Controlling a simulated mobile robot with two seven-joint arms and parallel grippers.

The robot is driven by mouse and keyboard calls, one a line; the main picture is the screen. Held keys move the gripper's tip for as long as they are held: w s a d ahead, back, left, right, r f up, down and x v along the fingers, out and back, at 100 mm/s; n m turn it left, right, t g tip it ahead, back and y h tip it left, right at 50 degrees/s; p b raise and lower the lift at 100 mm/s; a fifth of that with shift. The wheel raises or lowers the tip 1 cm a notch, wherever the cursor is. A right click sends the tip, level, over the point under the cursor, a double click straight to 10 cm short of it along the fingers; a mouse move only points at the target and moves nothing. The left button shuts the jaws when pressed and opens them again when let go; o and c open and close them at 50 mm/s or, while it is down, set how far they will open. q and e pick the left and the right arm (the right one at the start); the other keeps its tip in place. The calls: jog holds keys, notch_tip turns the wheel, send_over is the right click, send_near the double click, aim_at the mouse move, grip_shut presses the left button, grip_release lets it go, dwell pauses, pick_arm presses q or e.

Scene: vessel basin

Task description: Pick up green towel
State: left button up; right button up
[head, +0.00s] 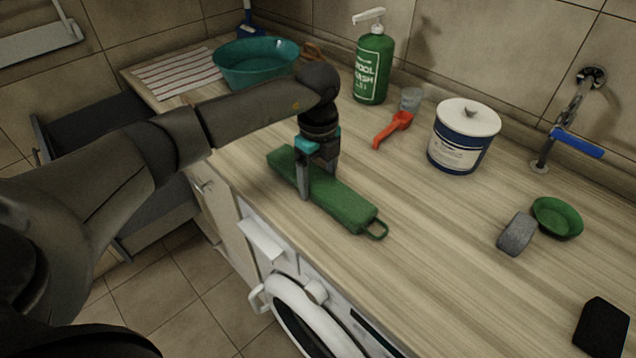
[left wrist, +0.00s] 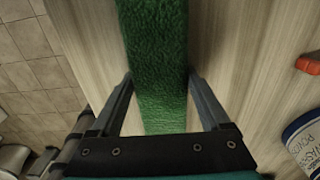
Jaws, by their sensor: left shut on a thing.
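The green towel (head: 345,205) is a folded long strip with a loop at its right end. It lies on the wooden counter near the front edge in the head view. My left gripper (head: 318,192) comes down over it from above, with one finger on each long side. In the left wrist view the towel (left wrist: 158,60) runs between the two fingers, and the left gripper (left wrist: 160,85) is shut on it. The towel looks still on the counter. My right gripper is not in view.
Behind stand a teal basin (head: 256,64), a green wool wash bottle (head: 373,68), a red scoop (head: 393,128) and a blue-white tub (head: 462,138). A grey sponge-like block (head: 516,234), a green bowl (head: 557,217) and a tap (head: 562,125) are at right. A washing machine (head: 310,318) is below.

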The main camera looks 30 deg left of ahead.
pick_arm(q)
jog(key=c, duration=0.7)
jog(key=shift+r, duration=0.15)
